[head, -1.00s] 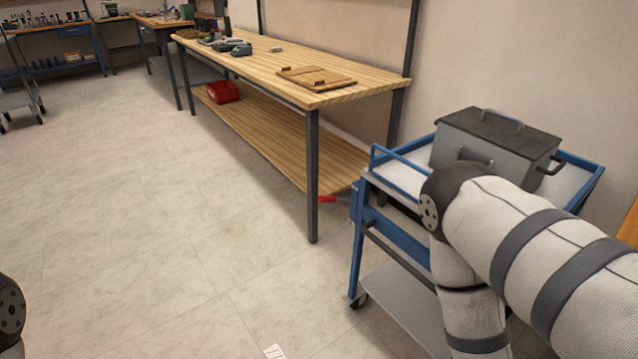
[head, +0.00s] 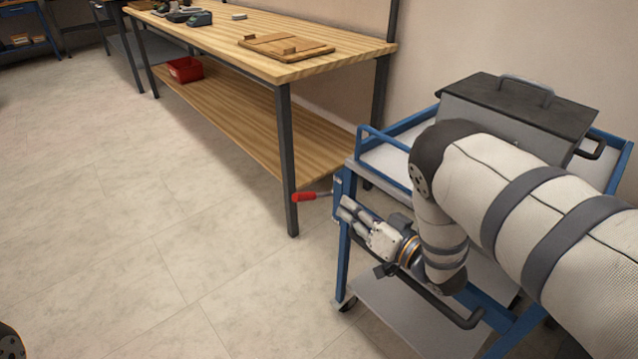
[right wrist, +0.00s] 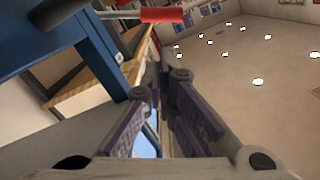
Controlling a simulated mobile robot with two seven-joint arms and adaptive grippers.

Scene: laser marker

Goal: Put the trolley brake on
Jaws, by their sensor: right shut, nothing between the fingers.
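The blue trolley (head: 343,262) stands at the right in the head view, with a grey box on its top tray. The brake lever, a metal rod with a red grip (head: 305,196), sticks out to the left from the trolley's near left corner post. The red grip also shows at the top of the right wrist view (right wrist: 161,15). My right gripper (head: 345,209) is shut and empty beside the blue post, just below and right of the red grip, apart from it. Its fingers (right wrist: 166,88) point toward the lever in the wrist view. My left gripper is out of view.
A wooden workbench (head: 285,72) stands close behind the lever, its dark front leg (head: 289,165) near the red grip. Floor at the left (head: 110,220) is clear.

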